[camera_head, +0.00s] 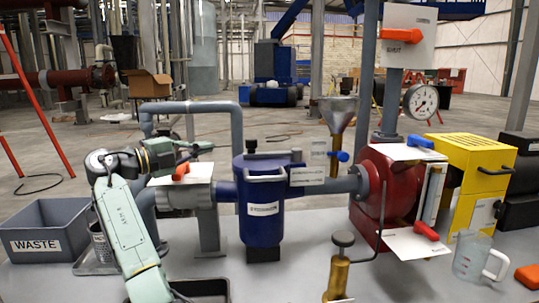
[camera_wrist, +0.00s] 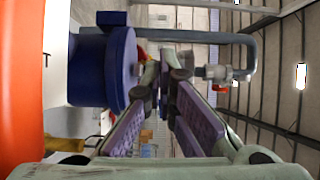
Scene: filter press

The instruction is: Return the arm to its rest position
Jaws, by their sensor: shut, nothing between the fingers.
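My arm (camera_head: 130,238) rises from the bottom of the head view, left of the blue filter housing (camera_head: 262,210), and bends to the right at its top. My gripper (camera_head: 207,148) points right, above the grey pipe and left of the housing. It is shut and empty. In the wrist view the long purple-padded fingers of my gripper (camera_wrist: 166,62) run away from the camera and converge at their tips. The blue housing (camera_wrist: 122,68) shows sideways left of the fingers there.
An orange handle (camera_head: 181,171) sits close below my gripper. A grey pipe (camera_head: 190,106) arches behind it. The grey WASTE bin (camera_head: 85,215) stands left of my arm. The red pump (camera_head: 372,190), funnel (camera_head: 337,112) and clear jug (camera_head: 470,257) are farther right.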

